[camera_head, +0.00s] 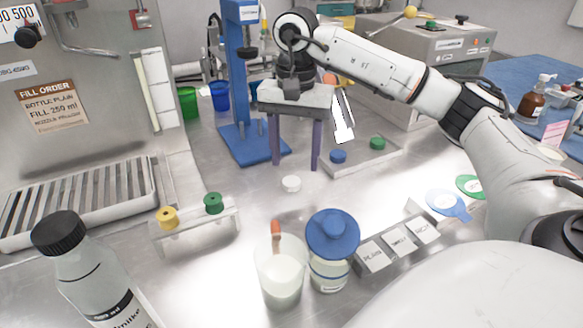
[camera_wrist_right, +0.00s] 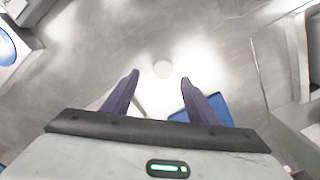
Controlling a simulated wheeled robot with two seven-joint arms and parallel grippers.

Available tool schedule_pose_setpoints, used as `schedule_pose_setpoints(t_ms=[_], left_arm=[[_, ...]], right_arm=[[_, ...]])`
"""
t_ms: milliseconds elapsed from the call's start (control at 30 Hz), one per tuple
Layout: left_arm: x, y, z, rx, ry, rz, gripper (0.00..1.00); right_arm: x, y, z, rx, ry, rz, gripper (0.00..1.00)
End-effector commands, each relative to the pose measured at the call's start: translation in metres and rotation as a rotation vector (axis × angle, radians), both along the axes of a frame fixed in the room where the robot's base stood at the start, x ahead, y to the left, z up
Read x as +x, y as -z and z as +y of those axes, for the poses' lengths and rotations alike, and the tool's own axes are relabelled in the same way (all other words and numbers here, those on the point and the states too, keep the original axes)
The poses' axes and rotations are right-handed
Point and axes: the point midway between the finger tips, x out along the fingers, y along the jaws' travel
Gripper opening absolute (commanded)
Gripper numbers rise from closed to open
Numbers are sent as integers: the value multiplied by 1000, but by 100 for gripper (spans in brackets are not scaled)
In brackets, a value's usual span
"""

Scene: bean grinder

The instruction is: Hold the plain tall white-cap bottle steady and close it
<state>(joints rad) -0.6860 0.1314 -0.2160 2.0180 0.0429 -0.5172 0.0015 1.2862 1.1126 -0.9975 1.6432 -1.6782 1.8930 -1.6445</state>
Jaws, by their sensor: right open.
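A clear bottle with a black cap (camera_head: 60,233) and a partly readable label stands at the lower left. I cannot make out a plain tall white-cap bottle. My left gripper is out of view.
A blue press stand (camera_head: 250,143) is behind my right gripper. A clear tray with yellow and green caps (camera_head: 192,228) sits left; another tray (camera_head: 362,155) sits right. A white cup (camera_head: 281,280), blue-lidded jar (camera_head: 332,245) and labelled block (camera_head: 398,247) stand in front.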

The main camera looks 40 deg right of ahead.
Motion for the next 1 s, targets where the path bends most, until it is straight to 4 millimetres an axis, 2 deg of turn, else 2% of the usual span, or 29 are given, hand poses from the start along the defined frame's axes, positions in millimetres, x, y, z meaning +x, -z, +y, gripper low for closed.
schedule_pose_setpoints(t_ms=[367, 767, 1000], left_arm=[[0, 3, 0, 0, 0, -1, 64], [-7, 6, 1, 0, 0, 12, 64], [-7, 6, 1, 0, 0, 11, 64]], right_arm=[[5, 48, 4, 0, 0, 2, 53], [5, 52, 4, -1, 0, 1, 53], [5, 51, 4, -1, 0, 1, 14]])
